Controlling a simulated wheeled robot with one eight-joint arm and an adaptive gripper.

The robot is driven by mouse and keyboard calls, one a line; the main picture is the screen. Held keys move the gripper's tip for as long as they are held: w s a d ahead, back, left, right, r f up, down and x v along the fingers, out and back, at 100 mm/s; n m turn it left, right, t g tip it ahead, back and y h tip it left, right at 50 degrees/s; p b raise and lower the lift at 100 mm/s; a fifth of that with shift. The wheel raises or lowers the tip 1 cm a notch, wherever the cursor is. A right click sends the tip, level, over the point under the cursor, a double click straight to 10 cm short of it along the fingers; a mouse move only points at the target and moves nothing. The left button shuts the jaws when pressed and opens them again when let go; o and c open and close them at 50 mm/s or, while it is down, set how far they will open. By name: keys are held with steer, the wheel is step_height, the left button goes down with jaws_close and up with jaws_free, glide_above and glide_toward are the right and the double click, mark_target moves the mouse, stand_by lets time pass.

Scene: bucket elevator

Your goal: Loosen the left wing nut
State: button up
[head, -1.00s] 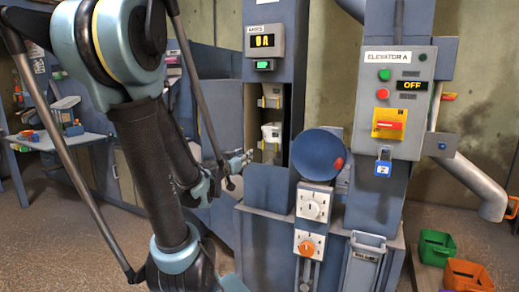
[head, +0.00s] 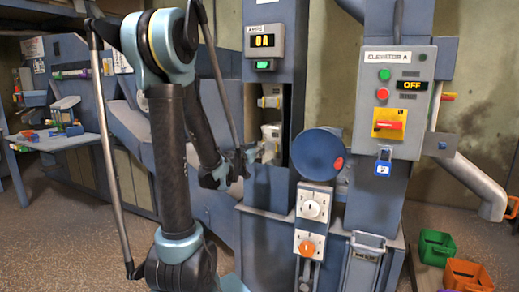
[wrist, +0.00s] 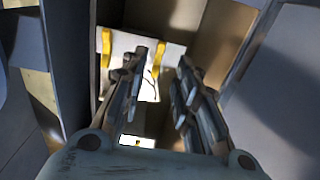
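Dark metal side walls (wrist: 62,60) of the opening stand close to the gripper. The display above (head: 262,40) reads 0 A. The Elevator A control box (head: 402,68) reads OFF, with a blue padlock (head: 383,164). A blue round housing (head: 317,152) stands right of the opening.

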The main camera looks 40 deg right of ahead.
steer(key=shift+x, duration=1.9)
